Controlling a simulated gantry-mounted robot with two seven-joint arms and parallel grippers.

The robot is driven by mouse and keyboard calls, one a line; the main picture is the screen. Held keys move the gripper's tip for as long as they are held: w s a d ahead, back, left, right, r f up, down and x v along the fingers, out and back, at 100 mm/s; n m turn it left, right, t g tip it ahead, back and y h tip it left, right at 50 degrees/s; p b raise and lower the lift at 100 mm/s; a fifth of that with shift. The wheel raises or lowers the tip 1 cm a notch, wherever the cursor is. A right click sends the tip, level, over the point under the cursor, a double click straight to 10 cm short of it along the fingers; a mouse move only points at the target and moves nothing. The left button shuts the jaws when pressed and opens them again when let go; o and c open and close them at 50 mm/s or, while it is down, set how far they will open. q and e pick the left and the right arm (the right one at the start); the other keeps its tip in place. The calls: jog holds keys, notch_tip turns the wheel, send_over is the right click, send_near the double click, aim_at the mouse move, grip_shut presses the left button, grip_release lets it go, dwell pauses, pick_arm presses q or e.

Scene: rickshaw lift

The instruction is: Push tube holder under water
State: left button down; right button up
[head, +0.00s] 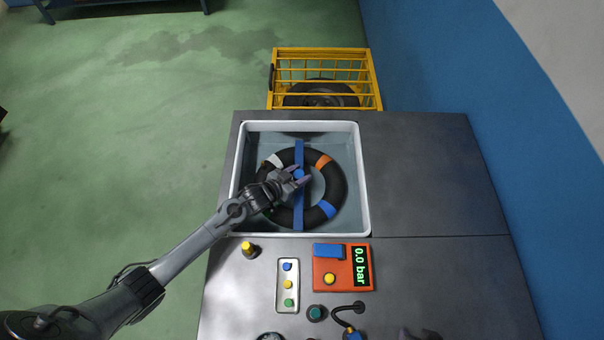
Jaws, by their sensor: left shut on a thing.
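The tube holder is a long blue bar (299,215) lying lengthwise across a black tube (338,184) with orange, white and blue patches. Both are inside the white-rimmed water basin (364,190). My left gripper (299,176) reaches in from the lower left and is shut on the blue tube holder near its middle. The gripper hides part of the bar and the tube's left side. I cannot tell how deep the bar or tube sits in the water. A dark shape at the bottom edge may be my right gripper (418,334), mostly cut off.
An orange pressure box (328,266) reading 0.0 bar and a small tray (288,286) with coloured caps stand in front of the basin. A yellow cage (325,67) with a wheel stands behind the table. The tabletop right of the basin (425,175) is clear.

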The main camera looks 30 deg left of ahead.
pick_arm(q)
jog(key=c, duration=0.9)
grip_release()
jog(key=shift+s+f, duration=0.15)
jog(key=shift+f, duration=0.3)
jog(key=shift+o, duration=1.3)
pick_arm(e)
jog(key=shift+w, duration=0.15)
pick_arm(q)
jog(key=shift+o, duration=0.2)
jog(key=shift+r, duration=0.15)
pick_arm(e)
jog(key=shift+a, duration=0.1)
pick_arm(q)
jog(key=shift+r, duration=0.1)
jog(key=shift+s+a+r, duration=0.2)
jog(key=shift+s+r, duration=0.05)
jog(key=shift+s, duration=0.2)
pick_arm(e)
jog(key=shift+r, duration=0.25)
pick_arm(q)
jog(key=p+v, duration=0.2)
jog(key=v, duration=0.7)
jog(key=shift+s, duration=0.2)
pick_arm(e)
jog(key=shift+r, duration=0.7)
pick_arm(q)
jog(key=shift+w, duration=0.1)
